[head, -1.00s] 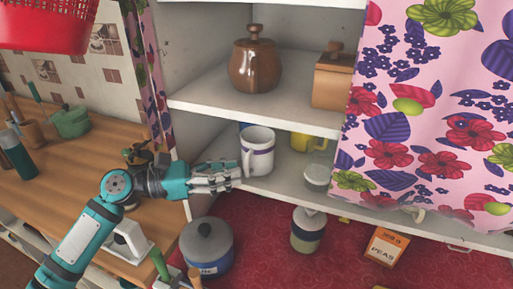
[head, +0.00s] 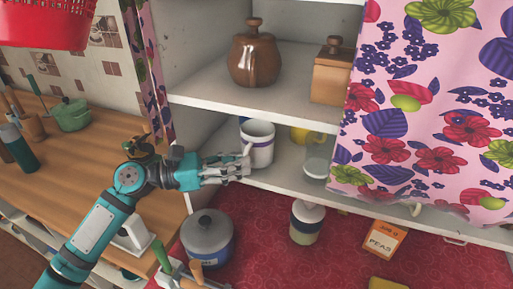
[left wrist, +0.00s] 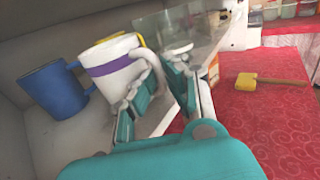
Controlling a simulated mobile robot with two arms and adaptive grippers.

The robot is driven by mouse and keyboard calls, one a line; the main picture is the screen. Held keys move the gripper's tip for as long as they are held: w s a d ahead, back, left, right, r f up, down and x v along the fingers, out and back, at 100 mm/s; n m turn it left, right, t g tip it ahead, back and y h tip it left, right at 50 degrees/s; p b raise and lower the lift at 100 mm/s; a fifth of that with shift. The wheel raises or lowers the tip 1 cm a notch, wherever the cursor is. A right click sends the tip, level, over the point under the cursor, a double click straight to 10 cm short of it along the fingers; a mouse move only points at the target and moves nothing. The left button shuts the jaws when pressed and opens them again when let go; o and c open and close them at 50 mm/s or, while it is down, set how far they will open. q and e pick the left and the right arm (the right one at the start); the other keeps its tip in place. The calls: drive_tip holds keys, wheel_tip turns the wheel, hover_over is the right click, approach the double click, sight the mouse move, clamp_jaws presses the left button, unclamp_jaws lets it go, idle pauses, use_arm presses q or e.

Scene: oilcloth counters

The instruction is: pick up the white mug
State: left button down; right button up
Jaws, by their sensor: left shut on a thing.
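The white mug (head: 260,154) with a purple band stands upright on the lower shelf, near its front edge. It also shows in the left wrist view (left wrist: 104,82). My left gripper (head: 244,166) reaches in from the left at the mug's handle side. In the left wrist view its fingers (left wrist: 155,90) lie on both sides of the handle and are shut on it. The mug still appears to rest on the shelf. My right gripper is not in view.
A blue mug (left wrist: 55,90) and a yellow mug (head: 300,135) stand close to the white mug. A glass jar (head: 316,163) is to its right. The upper shelf (head: 205,97) is above. A pot (head: 207,240) and canister (head: 306,225) stand on the red counter below.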

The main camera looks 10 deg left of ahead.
use_arm(q)
drive_tip(key=shift+r, duration=0.1)
drive_tip(key=s+r, duration=0.2)
drive_tip(key=s, duration=0.6)
drive_tip(key=s+d+r, duration=0.1)
drive_tip(key=s+r, duration=0.2)
drive_tip(key=s, duration=0.5)
drive_tip(key=shift+d, duration=0.3)
drive_tip(key=shift+f, duration=0.1)
